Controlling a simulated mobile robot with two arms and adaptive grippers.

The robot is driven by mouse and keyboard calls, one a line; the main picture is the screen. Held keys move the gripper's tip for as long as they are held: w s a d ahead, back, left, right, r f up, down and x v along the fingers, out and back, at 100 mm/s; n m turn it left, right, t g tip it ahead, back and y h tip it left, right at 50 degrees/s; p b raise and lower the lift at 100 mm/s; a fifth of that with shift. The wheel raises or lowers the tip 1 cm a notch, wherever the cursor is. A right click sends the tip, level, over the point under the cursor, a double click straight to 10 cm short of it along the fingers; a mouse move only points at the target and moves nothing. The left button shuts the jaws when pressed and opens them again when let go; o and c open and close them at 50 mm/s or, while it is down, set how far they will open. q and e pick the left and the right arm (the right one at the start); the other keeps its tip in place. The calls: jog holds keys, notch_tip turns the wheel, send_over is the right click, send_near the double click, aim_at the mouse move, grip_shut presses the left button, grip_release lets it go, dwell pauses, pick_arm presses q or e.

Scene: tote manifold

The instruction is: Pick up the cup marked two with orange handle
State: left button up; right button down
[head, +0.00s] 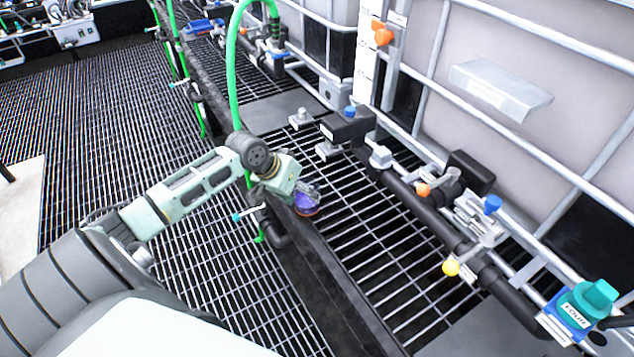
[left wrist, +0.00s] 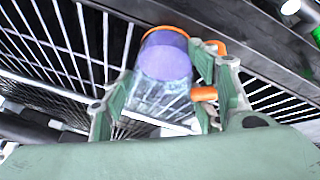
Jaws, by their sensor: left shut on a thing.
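The cup (head: 306,205) shows small in the head view, purple-blue with an orange edge, at the tip of my left gripper (head: 305,192). In the left wrist view the clear cup (left wrist: 163,60) has a purple patch, an orange rim and an orange handle (left wrist: 205,94) on its right side. The green fingers of my left gripper stand on both sides of the cup, and the gripper is shut on it. No number can be read on the cup. My right gripper is not in view.
A dark beam (head: 330,270) runs under the cup across the metal grating (head: 240,290). A black pipe (head: 410,200) with coloured valves lies to the right, before caged totes (head: 535,70). A green hose (head: 233,70) arches behind my arm.

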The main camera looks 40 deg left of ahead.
pick_arm(q)
jog(key=s+a, duration=0.3)
jog(key=s, duration=0.5)
jog(key=shift+s+a, duration=0.25)
